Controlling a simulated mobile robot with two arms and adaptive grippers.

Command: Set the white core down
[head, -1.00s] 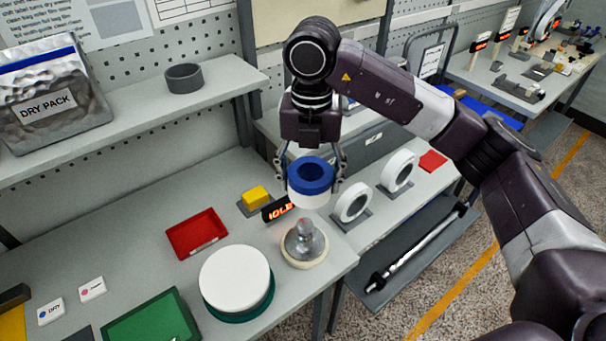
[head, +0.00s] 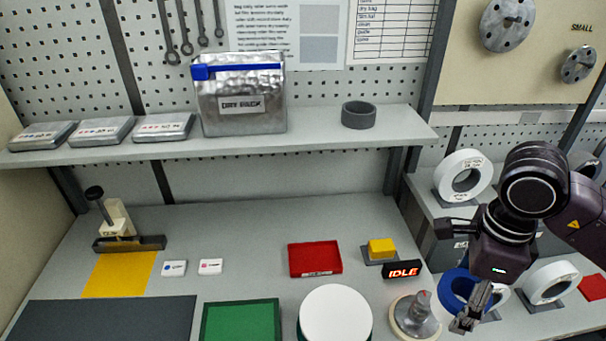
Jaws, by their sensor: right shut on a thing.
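My right gripper (head: 478,308) is at the right of the head view, shut on a ring-shaped core (head: 456,284). Blue shows on the core around its dark hole; the fingers and wrist hide part of it. The held core is just right of the metal spindle (head: 417,312) with its pale round base; from this angle I cannot tell the height gap. A white round disc (head: 335,314) lies left of the spindle on a green base. My left gripper is not in view.
White rings stand on grey holders at the right (head: 541,276) and at the upper right (head: 445,178). A red tray (head: 315,258), a yellow block (head: 381,247), an IDLE display (head: 403,270) and a green tray (head: 240,322) are on the bench. Clear bench lies behind the red tray.

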